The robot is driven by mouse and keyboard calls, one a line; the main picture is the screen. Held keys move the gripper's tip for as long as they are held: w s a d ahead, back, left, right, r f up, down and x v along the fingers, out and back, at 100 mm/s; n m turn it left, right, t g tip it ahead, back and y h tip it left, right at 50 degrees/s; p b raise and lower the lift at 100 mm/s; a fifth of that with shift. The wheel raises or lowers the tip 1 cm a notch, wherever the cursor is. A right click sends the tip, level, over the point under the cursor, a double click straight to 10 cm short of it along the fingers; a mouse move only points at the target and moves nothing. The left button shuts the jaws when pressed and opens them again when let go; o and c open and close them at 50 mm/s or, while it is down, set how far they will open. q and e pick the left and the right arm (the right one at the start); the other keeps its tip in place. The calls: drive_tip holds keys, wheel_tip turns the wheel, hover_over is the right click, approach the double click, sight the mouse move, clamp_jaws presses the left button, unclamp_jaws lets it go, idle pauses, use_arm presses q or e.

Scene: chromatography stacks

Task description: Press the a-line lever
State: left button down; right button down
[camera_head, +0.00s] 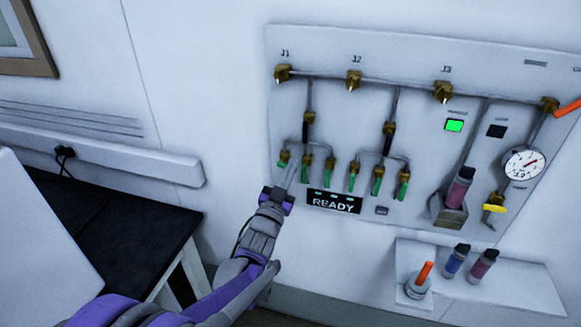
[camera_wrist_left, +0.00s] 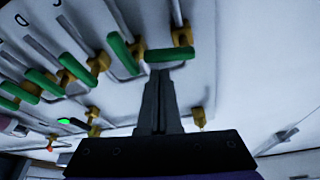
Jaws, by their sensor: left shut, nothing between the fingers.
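A row of several green-handled levers on brass valves runs along the lower part of the wall panel (camera_head: 430,95). The leftmost green lever (camera_head: 282,160) is partly beside my fingers; I take it as the a-line lever, though its letter is not readable. In the left wrist view a green lever (camera_wrist_left: 168,54) lies crosswise right at my fingertips; I cannot tell whether they touch it. My left gripper (camera_head: 292,168) is shut and empty, pointing up at the panel; its fingers also show in the wrist view (camera_wrist_left: 159,74). My right gripper is not in view.
A READY display (camera_head: 333,203) sits just right of my gripper. A green light (camera_head: 454,125), a gauge (camera_head: 524,163) and a vial in a holder (camera_head: 459,188) are further right. A shelf (camera_head: 510,290) with vials is below. A dark bench (camera_head: 130,235) stands left.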

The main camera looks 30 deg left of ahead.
use_arm(q)
drive_tip(key=shift+a+f, duration=0.1)
drive_tip(key=shift+f, duration=0.3)
drive_tip(key=shift+f+m+h, duration=0.15)
drive_tip(key=shift+m+h, duration=0.25)
drive_tip(key=shift+m, duration=0.35)
drive_tip(key=shift+f+m+h, duration=0.15)
drive_tip(key=shift+m+h, duration=0.25)
drive_tip(key=shift+m, duration=0.35)
drive_tip(key=f+m+g+h, duration=0.1)
drive_tip(key=m, duration=0.3)
drive_tip(key=a+f+m+g+h, duration=0.1)
drive_tip(key=m, duration=0.4)
drive_tip(key=a+f+m+g+h, duration=0.1)
drive_tip(key=m, duration=0.4)
drive_tip(key=shift+s+h, duration=0.3)
drive_tip(key=shift+h, duration=0.1)
drive_tip(key=shift+a+f, duration=0.1)
drive_tip(key=s+a, duration=0.1)
drive_tip(key=s, duration=1)
drive_tip(key=shift+f+b, duration=0.15)
drive_tip(key=shift+b, duration=0.25)
